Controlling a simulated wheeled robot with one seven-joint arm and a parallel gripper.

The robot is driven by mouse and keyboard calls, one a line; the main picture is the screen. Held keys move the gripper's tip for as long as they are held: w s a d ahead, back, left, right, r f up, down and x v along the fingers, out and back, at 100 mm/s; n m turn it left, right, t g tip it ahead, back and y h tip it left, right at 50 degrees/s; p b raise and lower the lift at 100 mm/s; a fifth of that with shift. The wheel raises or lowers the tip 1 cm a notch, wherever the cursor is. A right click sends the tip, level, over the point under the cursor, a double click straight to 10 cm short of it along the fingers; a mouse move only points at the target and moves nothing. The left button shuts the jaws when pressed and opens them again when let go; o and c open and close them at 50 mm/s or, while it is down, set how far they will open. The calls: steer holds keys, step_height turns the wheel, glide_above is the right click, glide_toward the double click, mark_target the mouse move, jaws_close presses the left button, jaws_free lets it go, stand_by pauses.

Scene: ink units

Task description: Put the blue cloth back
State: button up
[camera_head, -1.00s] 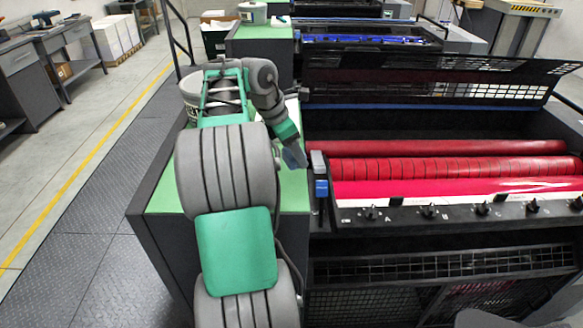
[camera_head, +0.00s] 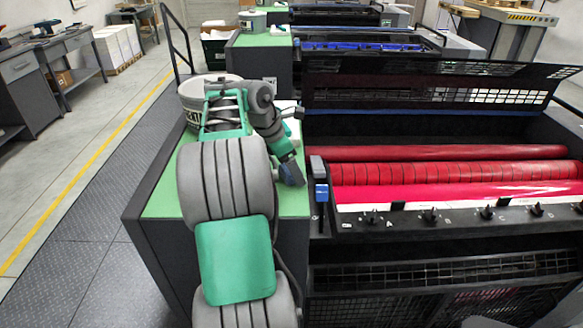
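My gripper (camera_head: 292,174) points down and to the right over the right edge of the green counter top (camera_head: 164,198), beside the red-inked press. A small dark blue patch (camera_head: 288,170) shows right at its fingertips. It may be the blue cloth, but it is too small and too covered by the gripper to be sure. The fingers are seen from behind, so whether they are open or shut on it is not clear. No other blue cloth can be made out on this counter.
A white bucket (camera_head: 190,92) stands behind my arm, with something white (camera_head: 290,108) to its right. A walkway (camera_head: 75,215) runs along the left.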

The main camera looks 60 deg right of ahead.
steer(key=p+v, duration=0.7)
steer(key=v, duration=0.5)
steer(key=w+a+r+m+t+h, duration=0.1)
steer(key=w+a+r+m+t, duration=0.15)
steer(key=w+a, duration=0.8)
steer(key=s+a+f+m+t+y, duration=0.1)
steer(key=a+f+m, duration=0.1)
steer(key=a, duration=0.9)
steer(key=s+a+f+m+t+y, duration=0.1)
steer(key=a+f, duration=0.3)
steer(key=a, duration=0.8)
steer(key=s+a+f+m+t+y, duration=0.1)
steer(key=a+f+m+t+y, duration=0.1)
steer(key=a, duration=1)
steer(key=shift+f+m, duration=0.85)
steer(key=shift+m, duration=0.2)
steer(key=shift+s+t, duration=0.1)
steer(key=shift+t, duration=0.25)
